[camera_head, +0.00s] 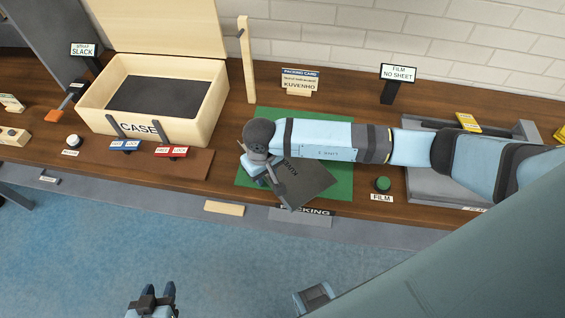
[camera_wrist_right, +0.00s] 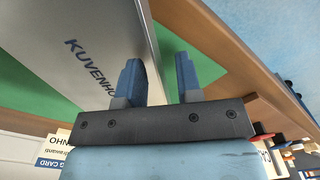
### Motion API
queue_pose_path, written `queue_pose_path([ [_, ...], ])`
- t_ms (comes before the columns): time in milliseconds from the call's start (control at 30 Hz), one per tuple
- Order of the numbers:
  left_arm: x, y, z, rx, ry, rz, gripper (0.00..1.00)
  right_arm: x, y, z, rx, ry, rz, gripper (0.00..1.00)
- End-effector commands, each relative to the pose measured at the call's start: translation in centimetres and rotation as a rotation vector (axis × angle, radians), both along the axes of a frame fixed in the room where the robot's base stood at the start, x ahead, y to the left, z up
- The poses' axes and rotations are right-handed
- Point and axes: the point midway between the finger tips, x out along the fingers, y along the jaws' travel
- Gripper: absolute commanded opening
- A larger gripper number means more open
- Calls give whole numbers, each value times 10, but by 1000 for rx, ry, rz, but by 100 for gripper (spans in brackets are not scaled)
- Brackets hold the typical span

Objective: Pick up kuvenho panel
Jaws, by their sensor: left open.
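The kuvenho panel (camera_head: 312,182) is a dark grey plate over the green mat (camera_head: 338,190), its near corner close to the table's front edge. In the right wrist view its grey face (camera_wrist_right: 75,70) with the printed name fills the left side. My right gripper (camera_head: 268,178) is at the panel's left side. In the wrist view its fingers (camera_wrist_right: 160,85) stand apart, one over the panel's face and one past its edge, with a gap to the far finger. The arm hides part of the panel. My left gripper (camera_head: 152,300) is open and empty, in front of the table over the floor.
An open wooden case (camera_head: 152,100) stands at the back left, with blue and red tags (camera_head: 170,152) before it. A packing card (camera_head: 299,82) stands behind the mat. A green button (camera_head: 382,184) and a grey tray (camera_head: 430,186) are to the right. A wooden post (camera_head: 246,60) rises behind.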

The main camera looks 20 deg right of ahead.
Motion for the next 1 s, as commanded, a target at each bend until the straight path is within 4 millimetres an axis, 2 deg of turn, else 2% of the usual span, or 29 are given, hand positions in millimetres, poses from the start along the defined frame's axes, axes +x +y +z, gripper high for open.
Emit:
queue_pose_path([
  [133,0,0,0,0,-1,0,43,0,0,0,0,0,0,32],
  [267,0,0,0,-1,-1,-1,43,0,0,0,0,0,0,3],
  [300,0,0,0,-1,-1,-1,43,0,0,0,0,0,0,0],
  [767,0,0,-1,0,1,-1,43,1,0,5,0,-2,1,0],
  [867,0,0,-2,0,2,-1,43,2,0,14,0,-4,1,0],
  [1000,-1,0,-5,0,3,-1,43,2,0,36,-1,-6,2,0],
])
